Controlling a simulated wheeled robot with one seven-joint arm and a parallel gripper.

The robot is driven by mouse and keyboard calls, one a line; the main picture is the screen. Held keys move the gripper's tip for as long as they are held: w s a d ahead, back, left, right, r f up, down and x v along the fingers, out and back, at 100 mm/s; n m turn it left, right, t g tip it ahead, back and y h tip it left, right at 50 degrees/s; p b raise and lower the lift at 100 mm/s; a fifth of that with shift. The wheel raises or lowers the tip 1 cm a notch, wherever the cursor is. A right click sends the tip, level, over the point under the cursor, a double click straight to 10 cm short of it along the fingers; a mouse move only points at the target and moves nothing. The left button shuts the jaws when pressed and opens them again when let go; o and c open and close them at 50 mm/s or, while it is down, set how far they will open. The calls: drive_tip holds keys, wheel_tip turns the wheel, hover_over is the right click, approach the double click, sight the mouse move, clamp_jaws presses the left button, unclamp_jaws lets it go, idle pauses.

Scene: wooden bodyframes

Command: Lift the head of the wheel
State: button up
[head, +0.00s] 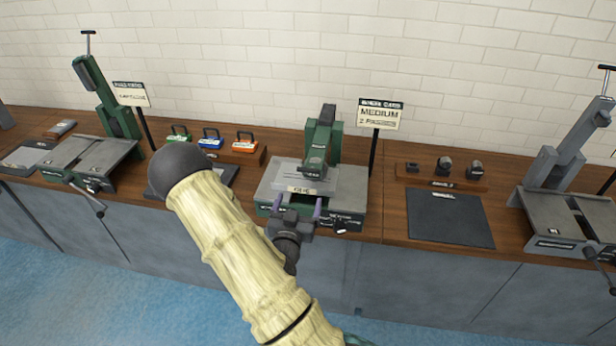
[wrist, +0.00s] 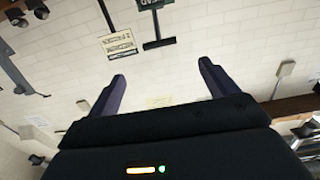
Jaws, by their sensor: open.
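A green machine (head: 322,140) with a rounded head stands on the middle of the bench in the head view. Its head is lowered over a light grey plate (head: 345,185) on a grey and green base. I take this head to be the one on the wheel; the wheel itself is hard to make out. My gripper (head: 298,203) is in front of the base's front edge, its two purple fingers spread. In the wrist view my gripper (wrist: 162,72) is open and empty, with wall between the fingers. I cannot tell whether the fingers touch the base.
Similar machines with raised columns stand at the left (head: 108,100) and right (head: 570,150). A sign (head: 380,114) stands right of the green machine. A dark mat (head: 448,220) lies farther right, below a wooden rack (head: 440,180). Three coloured cases (head: 210,138) sit behind my arm.

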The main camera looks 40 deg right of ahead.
sight(308, 172)
drive_tip(key=b+x, duration=0.2)
drive_tip(key=x, duration=1.2)
drive_tip(key=shift+w+d+b, duration=0.1)
drive_tip(key=shift+d+b, duration=0.1)
drive_tip(key=shift+b, duration=0.15)
